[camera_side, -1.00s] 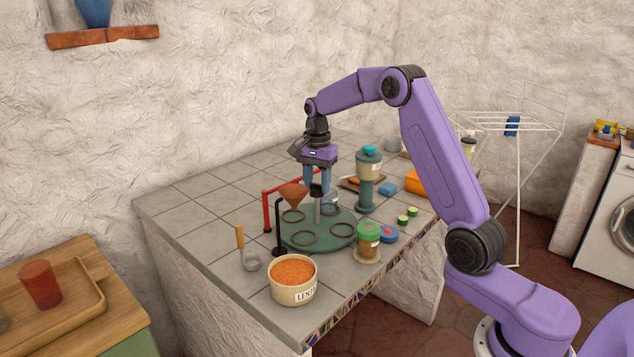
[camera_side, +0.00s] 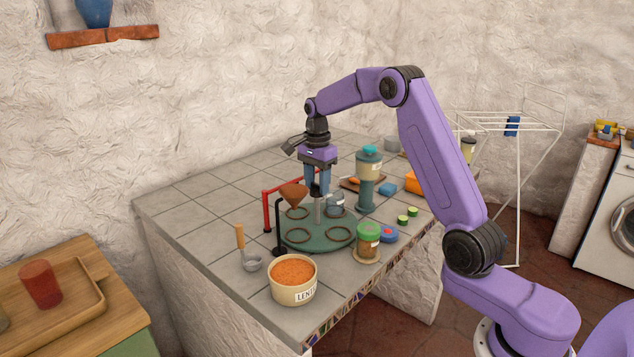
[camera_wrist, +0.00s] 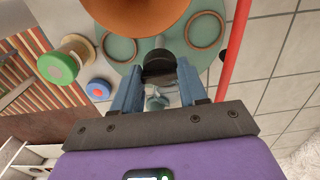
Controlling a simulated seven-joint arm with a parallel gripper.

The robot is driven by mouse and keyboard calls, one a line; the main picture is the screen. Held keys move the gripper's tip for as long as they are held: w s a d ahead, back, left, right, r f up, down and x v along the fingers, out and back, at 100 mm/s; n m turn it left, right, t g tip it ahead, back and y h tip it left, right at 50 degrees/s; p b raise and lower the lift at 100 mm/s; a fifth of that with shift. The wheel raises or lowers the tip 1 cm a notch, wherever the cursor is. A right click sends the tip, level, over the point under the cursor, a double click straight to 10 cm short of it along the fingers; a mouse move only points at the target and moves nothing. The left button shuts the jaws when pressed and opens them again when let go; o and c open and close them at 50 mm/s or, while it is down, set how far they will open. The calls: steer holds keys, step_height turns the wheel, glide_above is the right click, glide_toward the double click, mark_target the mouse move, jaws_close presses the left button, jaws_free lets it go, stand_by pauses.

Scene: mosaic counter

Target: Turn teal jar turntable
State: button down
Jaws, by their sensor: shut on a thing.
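The teal turntable (camera_side: 318,242) lies flat on the tiled counter, with several brown rings on its disc and a grey post standing at its middle. It also shows in the wrist view (camera_wrist: 152,42). My gripper (camera_side: 317,190) points down over the disc and is shut on the dark knob (camera_wrist: 158,62) at the top of the post. A clear jar (camera_side: 335,203) stands on the far right part of the disc, partly behind the post.
A copper funnel (camera_side: 293,196) hangs at the disc's left on a stand beside a red frame (camera_side: 266,212). A green-lidded jar (camera_side: 368,240) and a teal-topped dispenser (camera_side: 368,178) stand close on the right.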

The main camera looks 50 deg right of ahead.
steer(key=shift+r, duration=0.15)
steer(key=c, duration=0.9)
jaws_free()
step_height(320, 180, up, 17)
steer(key=shift+r, duration=0.15)
steer(key=o, duration=0.3)
steer(key=shift+f, duration=0.2)
